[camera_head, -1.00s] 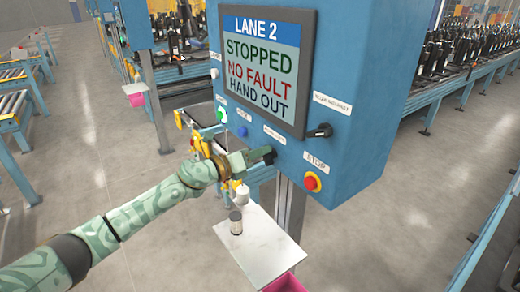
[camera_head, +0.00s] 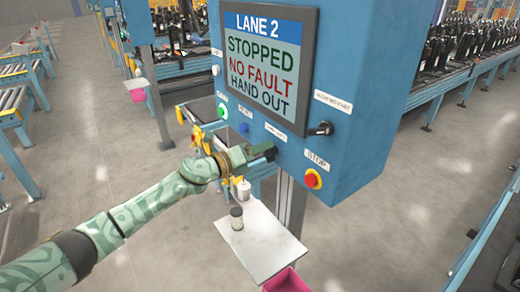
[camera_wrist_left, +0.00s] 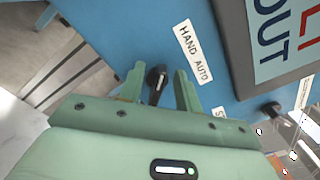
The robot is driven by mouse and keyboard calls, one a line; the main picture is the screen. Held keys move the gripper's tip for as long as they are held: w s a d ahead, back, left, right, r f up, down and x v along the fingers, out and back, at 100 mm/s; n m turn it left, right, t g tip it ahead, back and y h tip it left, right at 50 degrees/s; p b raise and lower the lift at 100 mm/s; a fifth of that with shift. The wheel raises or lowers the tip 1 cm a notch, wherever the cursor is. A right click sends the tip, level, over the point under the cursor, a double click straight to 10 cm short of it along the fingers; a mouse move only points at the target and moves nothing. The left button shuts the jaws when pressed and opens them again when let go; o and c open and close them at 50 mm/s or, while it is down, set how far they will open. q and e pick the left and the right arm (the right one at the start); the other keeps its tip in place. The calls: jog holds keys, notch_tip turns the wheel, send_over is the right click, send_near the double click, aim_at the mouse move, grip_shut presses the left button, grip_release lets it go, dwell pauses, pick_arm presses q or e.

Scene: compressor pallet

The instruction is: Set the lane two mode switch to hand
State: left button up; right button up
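The mode switch (camera_wrist_left: 155,82) is a small black knob on the blue panel, below the HAND AUTO label (camera_wrist_left: 192,52) in the left wrist view. My left gripper (camera_wrist_left: 158,80) is open, with one green finger on each side of the knob and narrow gaps showing. In the head view my left gripper (camera_head: 262,152) is at the lower front of the blue lane two cabinet (camera_head: 350,75) and largely hides the switch. The screen (camera_head: 262,62) reads LANE 2, STOPPED, NO FAULT, HAND OUT. My right gripper is not in view.
A red stop button (camera_head: 312,179) on yellow sits right of the gripper, with a black rotary handle (camera_head: 321,130) above it. A green button (camera_head: 222,112) and a blue button (camera_head: 244,129) are to the left. A white shelf (camera_head: 262,245) with a small jar (camera_head: 237,218) is below.

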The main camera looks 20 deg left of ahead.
pick_arm(q)
jog(key=b+v, duration=0.5)
jog(key=v, duration=1.1)
jog(key=shift+a, duration=0.15)
jog(key=shift+f, duration=0.1)
